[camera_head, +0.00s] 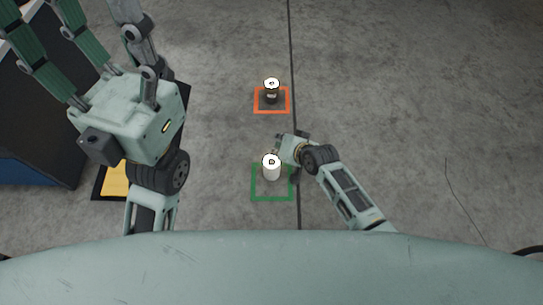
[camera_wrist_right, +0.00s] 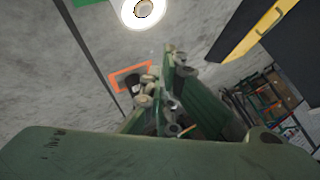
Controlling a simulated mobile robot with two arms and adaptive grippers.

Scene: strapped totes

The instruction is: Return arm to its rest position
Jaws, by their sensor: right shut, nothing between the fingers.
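My right gripper (camera_head: 279,143) is beside the upper right of a white can (camera_head: 271,172), small in the head view; I cannot tell if they touch. In the right wrist view its fingers (camera_wrist_right: 168,70) are together with nothing held. The white can stands in a green square outline (camera_head: 257,196) on the floor; its round top (camera_wrist_right: 142,10) shows at the top of the wrist view. My left gripper (camera_head: 95,15) is large at the upper left, its fingers spread and empty, with tips near or past the top edge.
A dark can with a white top (camera_head: 271,92) stands in an orange square outline (camera_head: 257,103). A dark box-like unit (camera_head: 35,130) and a yellow panel (camera_head: 115,181) are at the left. Shelving (camera_wrist_right: 270,105) shows in the wrist view. Floor on the right is largely clear.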

